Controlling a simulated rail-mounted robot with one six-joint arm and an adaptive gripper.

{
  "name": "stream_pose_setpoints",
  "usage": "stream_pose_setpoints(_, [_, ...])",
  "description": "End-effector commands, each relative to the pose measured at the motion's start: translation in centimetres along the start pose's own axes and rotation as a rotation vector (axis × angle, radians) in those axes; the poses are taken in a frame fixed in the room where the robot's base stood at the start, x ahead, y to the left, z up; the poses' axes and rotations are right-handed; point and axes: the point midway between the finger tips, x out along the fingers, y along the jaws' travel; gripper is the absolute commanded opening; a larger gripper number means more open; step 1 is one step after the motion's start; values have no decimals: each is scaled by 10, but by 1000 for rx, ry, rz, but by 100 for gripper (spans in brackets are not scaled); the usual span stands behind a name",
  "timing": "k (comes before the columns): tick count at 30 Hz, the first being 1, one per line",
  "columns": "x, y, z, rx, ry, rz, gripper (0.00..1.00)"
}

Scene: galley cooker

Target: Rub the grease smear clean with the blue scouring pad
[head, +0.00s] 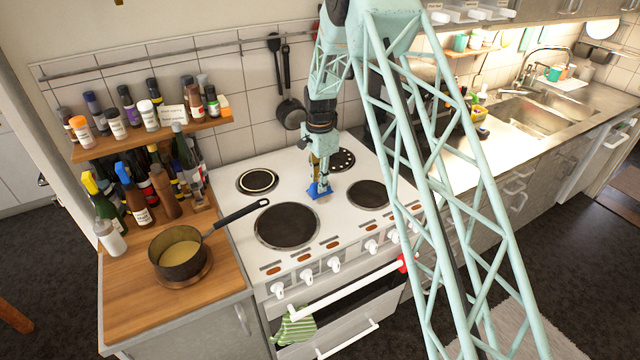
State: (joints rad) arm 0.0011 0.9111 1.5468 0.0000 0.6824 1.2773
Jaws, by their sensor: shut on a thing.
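The blue scouring pad (318,190) is at the white cooker top (322,212), between the burner plates. My gripper (322,178) points down from above and is shut on the pad. The pad's underside appears to be at the cooker surface, but I cannot tell from this view how firmly it touches. I cannot make out the grease smear for certain; the pad and gripper cover part of the surface there.
Dark burner plates surround the pad, including the large front left one (287,225). A saucepan (180,252) stands on the wooden counter at left, its handle reaching toward the cooker. Bottles crowd the shelf (150,135). A green striped cloth (294,328) hangs from the oven rail.

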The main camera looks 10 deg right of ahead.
Motion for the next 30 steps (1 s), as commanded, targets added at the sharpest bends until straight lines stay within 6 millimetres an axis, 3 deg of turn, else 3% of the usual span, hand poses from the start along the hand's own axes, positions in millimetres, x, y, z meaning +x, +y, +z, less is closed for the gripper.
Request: stream_pose_setpoints(30, [1, 66, 4, -4, -1, 3, 5])
